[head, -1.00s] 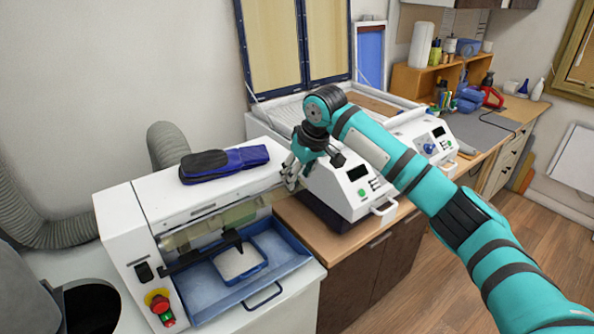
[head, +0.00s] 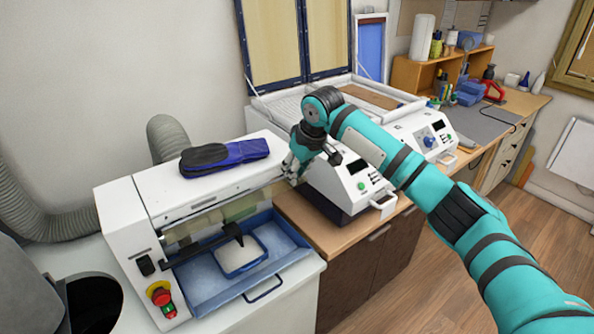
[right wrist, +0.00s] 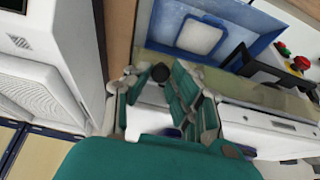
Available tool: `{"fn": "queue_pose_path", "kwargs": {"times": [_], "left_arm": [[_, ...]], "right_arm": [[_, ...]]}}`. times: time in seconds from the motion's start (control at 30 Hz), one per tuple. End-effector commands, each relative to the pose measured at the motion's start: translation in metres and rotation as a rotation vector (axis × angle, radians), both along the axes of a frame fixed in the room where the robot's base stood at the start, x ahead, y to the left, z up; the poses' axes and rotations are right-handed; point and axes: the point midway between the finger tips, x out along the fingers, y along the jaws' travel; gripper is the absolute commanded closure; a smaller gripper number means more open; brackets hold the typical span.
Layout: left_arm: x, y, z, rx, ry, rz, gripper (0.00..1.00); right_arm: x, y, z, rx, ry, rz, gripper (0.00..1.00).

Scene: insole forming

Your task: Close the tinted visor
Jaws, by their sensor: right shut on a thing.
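The tinted visor (head: 240,208) is a see-through, olive-tinted strip along the front of the white machine (head: 152,205), above its blue tray (head: 215,292). It also shows in the right wrist view (right wrist: 240,92) as a brownish band. My right gripper (head: 290,172) is at the visor's right end, beside the machine's corner. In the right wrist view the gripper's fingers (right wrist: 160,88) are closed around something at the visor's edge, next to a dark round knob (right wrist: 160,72). The exact contact is partly hidden by the fingers. My left gripper is out of view.
A dark blue insole-like piece (head: 225,155) lies on top of the machine. A white device with a handle (head: 350,188) stands close to the right of my gripper. A red and yellow switch (head: 160,297) is at the machine's front left. A grey hose (head: 172,143) runs behind.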

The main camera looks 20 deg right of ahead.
Motion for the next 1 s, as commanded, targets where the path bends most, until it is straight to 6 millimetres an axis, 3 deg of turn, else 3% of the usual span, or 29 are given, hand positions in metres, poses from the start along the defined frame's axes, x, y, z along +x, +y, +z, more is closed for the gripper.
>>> {"fn": "queue_pose_path", "kwargs": {"times": [0.27,0.47,1.0], "left_arm": [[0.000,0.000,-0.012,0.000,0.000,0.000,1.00],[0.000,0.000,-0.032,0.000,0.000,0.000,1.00],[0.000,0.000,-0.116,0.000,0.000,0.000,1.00]], "right_arm": [[-0.002,-0.001,-0.006,0.024,-0.070,0.002,1.00],[-0.005,-0.002,-0.014,0.072,-0.200,0.002,1.00],[-0.008,-0.003,-0.040,0.245,-0.678,0.000,1.00]]}}
